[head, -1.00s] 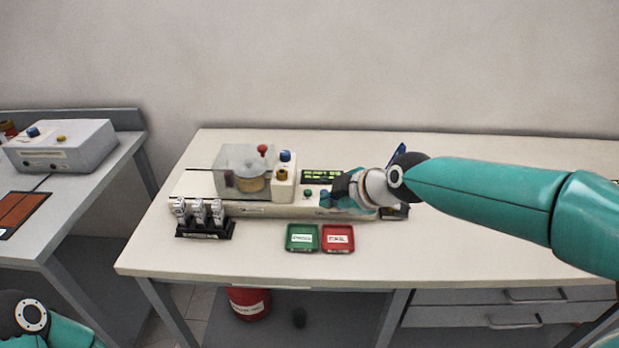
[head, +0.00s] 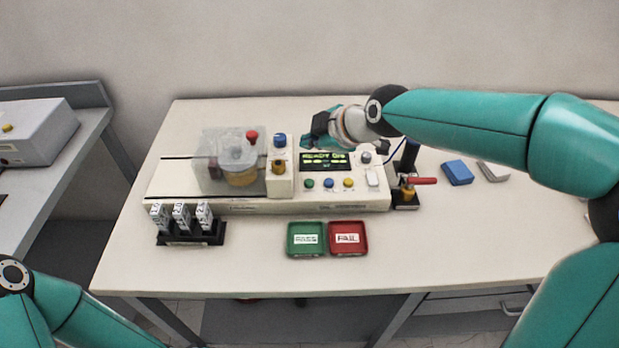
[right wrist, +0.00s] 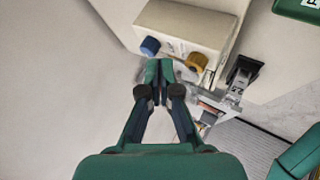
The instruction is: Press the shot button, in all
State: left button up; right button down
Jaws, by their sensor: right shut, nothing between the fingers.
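The tester (head: 230,205) is a long cream unit on the bench. Its panel has a lit display (head: 325,160) that appears to read READY. Below the display sit a green button (head: 309,183), a blue button (head: 328,183) and a yellow button (head: 348,182); their labels are too small to read. My right gripper (head: 312,143) is above the display's back edge, clear of these buttons. In the right wrist view its fingers (right wrist: 158,72) are together and empty, beside a cream block with a blue knob (right wrist: 150,46) and a yellow one (right wrist: 196,62). My left gripper is out of view.
A clear cover (head: 215,175) with a red knob stands left of the cream post (head: 280,185). A rack of grey pieces (head: 190,238), a green tray (head: 306,253) and a red tray (head: 348,252) lie in front. A red-handled stand (head: 407,195) is at right.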

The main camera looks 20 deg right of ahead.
jog(key=b, duration=0.5)
send_over(311, 184)
notch_tip(311, 184, down, 8)
jog(key=shift+r, duration=0.1)
jog(key=shift+f+b, duration=0.6)
jog(key=shift+b, duration=0.1)
dwell(0.8)
jog(key=shift+f+b, duration=0.35)
jog(key=shift+b, duration=0.25)
jog(key=shift+f+b, duration=0.45)
jog(key=shift+b, duration=0.2)
dwell(0.6)
jog(key=shift+r, duration=0.1)
jog(key=shift+r+p, duration=0.45)
jog(key=shift+r, duration=0.35)
